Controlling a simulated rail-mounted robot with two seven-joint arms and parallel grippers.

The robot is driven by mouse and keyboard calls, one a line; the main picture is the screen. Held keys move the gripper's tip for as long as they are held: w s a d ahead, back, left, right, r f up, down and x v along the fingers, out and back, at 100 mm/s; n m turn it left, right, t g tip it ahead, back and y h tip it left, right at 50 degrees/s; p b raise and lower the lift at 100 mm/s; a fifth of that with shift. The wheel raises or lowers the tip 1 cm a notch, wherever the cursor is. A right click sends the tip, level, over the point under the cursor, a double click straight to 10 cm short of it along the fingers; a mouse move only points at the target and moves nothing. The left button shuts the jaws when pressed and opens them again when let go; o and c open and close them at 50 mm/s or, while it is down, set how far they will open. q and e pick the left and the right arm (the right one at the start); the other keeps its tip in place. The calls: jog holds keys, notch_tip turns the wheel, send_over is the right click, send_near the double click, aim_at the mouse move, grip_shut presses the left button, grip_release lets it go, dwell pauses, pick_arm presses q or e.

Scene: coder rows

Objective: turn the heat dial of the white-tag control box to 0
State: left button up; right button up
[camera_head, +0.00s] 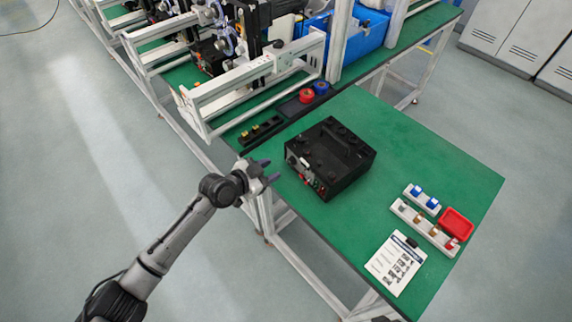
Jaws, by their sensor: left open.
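A black control box (343,174) sits on the green bench top, with its small controls on the face toward the lower left. A small white patch, which may be its tag, and small red parts show on that face. The heat dial and its setting are too small to tell. My left gripper (271,169) is open and empty, just left of the box and apart from it, near the bench's left edge. My right gripper is not in view.
A clipboard sheet (396,264), a white holder with small parts (424,228), another with blue parts (422,200) and a red tray (456,224) lie at the right. Red (306,96) and blue buttons and a metal frame stand behind the box. Bench between box and sheet is clear.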

aim_at(288, 163)
pick_arm(q)
jog(key=b+x, duration=0.1)
jog(key=x, duration=0.6)
jog(key=shift+w+d+b, duration=0.1)
jog(key=shift+b, duration=0.2)
jog(key=shift+c, duration=0.4)
jog(key=c, duration=0.6)
jog(key=shift+o, duration=0.2)
jog(key=shift+f+n+b, duration=0.25)
jog(key=shift+n+b, duration=0.05)
jog(key=shift+b, duration=0.45)
jog(key=n+g+h+b, duration=0.1)
jog(key=n+b, duration=0.1)
jog(key=b, duration=0.1)
jog(key=shift+w+f+g+b, duration=0.1)
jog(key=shift+g+b, duration=0.2)
jog(key=shift+b, duration=0.1)
jog(key=n+g+h+b, duration=0.1)
jog(key=n+b, duration=0.1)
jog(key=n, duration=0.1)
jog(key=shift+h+b, duration=0.3)
jog(key=shift+w+n+g+h+b, duration=0.1)
jog(key=shift+n+g+h+b, duration=0.5)
jog(key=shift+n, duration=0.7)
